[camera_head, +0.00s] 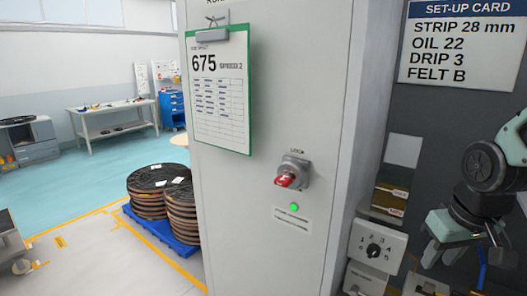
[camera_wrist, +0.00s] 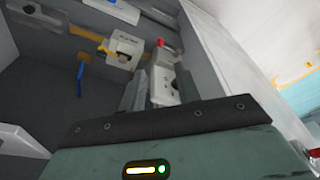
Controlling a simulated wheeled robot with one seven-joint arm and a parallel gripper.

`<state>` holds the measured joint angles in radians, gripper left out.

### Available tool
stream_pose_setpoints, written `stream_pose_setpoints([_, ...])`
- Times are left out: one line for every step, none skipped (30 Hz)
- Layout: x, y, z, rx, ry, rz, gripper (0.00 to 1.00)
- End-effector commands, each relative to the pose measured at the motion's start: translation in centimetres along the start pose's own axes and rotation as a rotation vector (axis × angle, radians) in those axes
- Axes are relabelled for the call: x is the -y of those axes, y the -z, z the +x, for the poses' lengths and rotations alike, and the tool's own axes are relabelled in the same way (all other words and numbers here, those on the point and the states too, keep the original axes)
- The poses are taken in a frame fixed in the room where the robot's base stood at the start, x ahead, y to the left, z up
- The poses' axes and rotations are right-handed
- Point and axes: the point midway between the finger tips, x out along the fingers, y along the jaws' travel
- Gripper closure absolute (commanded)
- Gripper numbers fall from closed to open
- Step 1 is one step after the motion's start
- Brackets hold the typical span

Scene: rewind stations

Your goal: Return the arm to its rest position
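My arm shows at the right edge of the head view, bent, with its dark wrist joint above the teal gripper body. My gripper (camera_head: 464,256) hangs there pointing down, in front of the dark panel. In the wrist view the two grey fingers of my gripper (camera_wrist: 158,92) stand apart. Nothing is seen held between them; a white switch box (camera_wrist: 165,85) shows beyond the gap. Part of my arm is cut off by the picture's right edge.
A grey cabinet (camera_head: 262,235) with a red-handled lock switch (camera_head: 288,177) and a lit green lamp (camera_head: 294,207) stands in the middle. A selector-knob box (camera_head: 376,246) is left of my gripper. A blue-handled thing (camera_wrist: 81,72) hangs nearby. Open floor lies at left, beside stacked reels (camera_head: 160,190).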

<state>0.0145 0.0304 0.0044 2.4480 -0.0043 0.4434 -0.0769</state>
Motion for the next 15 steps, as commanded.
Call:
stream_pose_setpoints([0.3,-1.5,0.4,-0.001,0.002,0.025,0.67])
stream_pose_setpoints([0.4,-2.2,0.6,-0.005,0.002,0.041,0.67])
stream_pose_setpoints([0.6,-3.2,0.9,-0.008,0.003,0.063,0.67])
stream_pose_setpoints([0.7,-4.0,1.1,-0.010,0.004,0.079,0.67])
stream_pose_setpoints([2.2,-3.9,2.0,-0.005,0.017,0.035,0.67])
stream_pose_setpoints([3.7,-4.2,2.5,0.005,0.030,-0.007,0.67])
stream_pose_setpoints([4.7,-4.5,2.7,0.014,0.039,-0.036,0.67])
stream_pose_setpoints([5.8,-4.9,3.0,0.023,0.048,-0.067,0.67])
stream_pose_setpoints([7.2,-5.5,3.4,0.036,0.059,-0.108,0.67])
stream_pose_setpoints([8.3,-6.0,3.6,0.045,0.067,-0.140,0.67])
stream_pose_setpoints([9.4,-6.6,3.9,0.056,0.076,-0.175,0.67])
stream_pose_setpoints([10.9,-7.5,4.3,0.068,0.086,-0.221,0.67])
stream_pose_setpoints([11.9,-8.2,4.5,0.080,0.093,-0.256,0.67])
stream_pose_setpoints([13.0,-9.0,4.8,0.091,0.101,-0.295,0.67])
stream_pose_setpoints([14.4,-10.1,5.1,0.106,0.110,-0.344,0.67])
